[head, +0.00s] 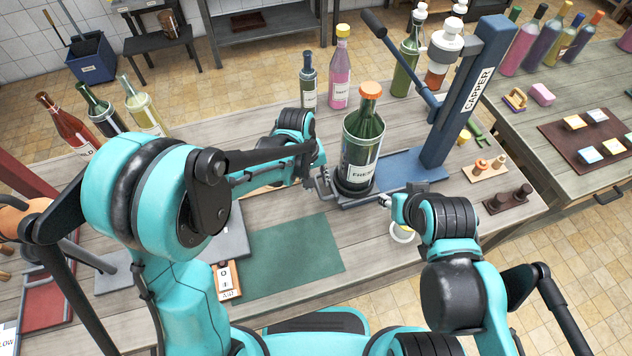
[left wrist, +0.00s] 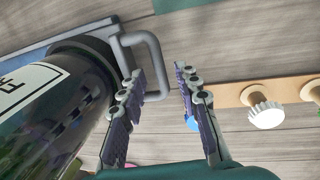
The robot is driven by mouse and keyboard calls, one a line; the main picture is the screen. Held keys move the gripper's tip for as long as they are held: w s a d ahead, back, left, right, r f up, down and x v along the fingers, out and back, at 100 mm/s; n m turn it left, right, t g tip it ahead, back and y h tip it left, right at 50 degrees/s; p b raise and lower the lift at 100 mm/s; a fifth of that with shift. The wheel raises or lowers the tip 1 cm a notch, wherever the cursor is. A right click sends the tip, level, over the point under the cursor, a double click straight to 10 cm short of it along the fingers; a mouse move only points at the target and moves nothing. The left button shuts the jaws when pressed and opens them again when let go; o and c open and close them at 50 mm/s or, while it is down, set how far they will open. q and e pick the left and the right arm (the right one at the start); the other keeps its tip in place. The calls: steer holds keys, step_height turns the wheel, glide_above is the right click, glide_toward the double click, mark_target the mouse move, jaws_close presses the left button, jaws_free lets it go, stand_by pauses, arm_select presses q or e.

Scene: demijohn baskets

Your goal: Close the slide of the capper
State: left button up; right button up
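The blue capper (head: 466,95) stands at the back right of the bench, with its lever raised toward the upper left. Its slide is pulled out toward the front left and carries a green bottle (head: 364,135) with an orange cap, upright in a dark round seat. The slide's grey handle (left wrist: 156,62) loops out beside the seat in the left wrist view. My left gripper (left wrist: 157,85) is open; the handle's outer bar shows between its fingers, and contact cannot be told. My right gripper (head: 386,201) is just right of the slide's front; its fingers are too small to read.
Several bottles (head: 340,70) stand along the back edge, more at the left. A green mat (head: 295,257) lies in front. Wooden peg racks (head: 485,168) sit right of the capper. A white roll-like item (head: 402,232) is under my right gripper. A second bench (head: 560,110) is at right.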

arm_select(q)
jaws_close()
steer(key=w+d, duration=0.1)
steer(key=d, duration=0.3)
steer(key=w+d, duration=0.2)
steer(key=d, duration=0.3)
steer(key=w+d, duration=0.1)
steer(key=d, duration=0.4)
steer(key=shift+w+d+b, duration=0.1)
steer(key=shift+w+b, duration=0.2)
steer(key=shift+b, duration=0.1)
jaws_free()
